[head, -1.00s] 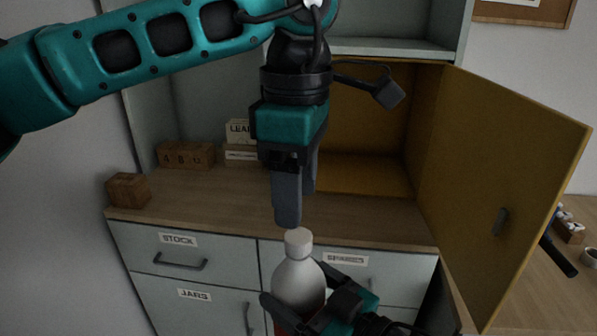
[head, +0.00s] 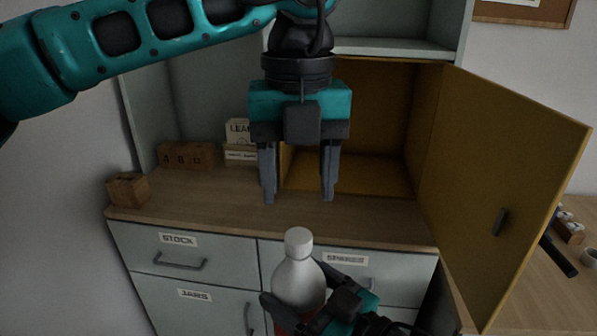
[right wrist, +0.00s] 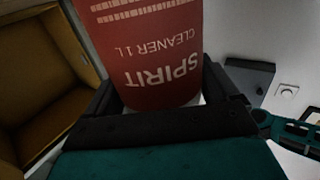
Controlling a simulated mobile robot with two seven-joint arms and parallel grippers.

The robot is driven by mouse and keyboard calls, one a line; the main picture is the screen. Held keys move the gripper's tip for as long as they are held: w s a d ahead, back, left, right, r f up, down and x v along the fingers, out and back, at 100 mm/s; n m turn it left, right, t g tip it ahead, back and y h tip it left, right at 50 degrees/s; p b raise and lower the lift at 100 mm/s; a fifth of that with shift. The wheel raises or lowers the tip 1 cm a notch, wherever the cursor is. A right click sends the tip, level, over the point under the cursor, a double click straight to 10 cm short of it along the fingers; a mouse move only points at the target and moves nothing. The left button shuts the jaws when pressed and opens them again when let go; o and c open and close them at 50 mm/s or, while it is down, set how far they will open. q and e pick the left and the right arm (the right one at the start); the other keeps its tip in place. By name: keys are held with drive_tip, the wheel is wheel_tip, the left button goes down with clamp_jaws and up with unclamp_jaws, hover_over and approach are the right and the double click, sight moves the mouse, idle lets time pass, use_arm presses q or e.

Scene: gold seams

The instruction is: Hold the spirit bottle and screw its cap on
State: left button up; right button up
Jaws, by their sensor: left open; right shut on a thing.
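The spirit bottle (head: 299,281) is upright at the bottom middle of the head view, with a clear grey upper body and a red label. Its label reads "SPIRIT CLEANER 1 L" upside down in the right wrist view (right wrist: 160,55). A pale cap (head: 298,240) sits on the bottle's neck; I cannot tell how tight it is. My right gripper (head: 302,318) is shut around the bottle's body. My left gripper (head: 298,200) is open and empty above the cap, pointing down, its two fingers apart and clear of the cap.
An open yellow cabinet (head: 365,175) with its door (head: 505,200) swung right stands behind. Labelled drawers (head: 185,250) are below.

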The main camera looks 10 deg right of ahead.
sight(298, 235)
use_arm(q)
drive_tip(key=n, duration=0.6)
drive_tip(key=shift+r, duration=0.2)
drive_tip(key=shift+f, duration=4.05)
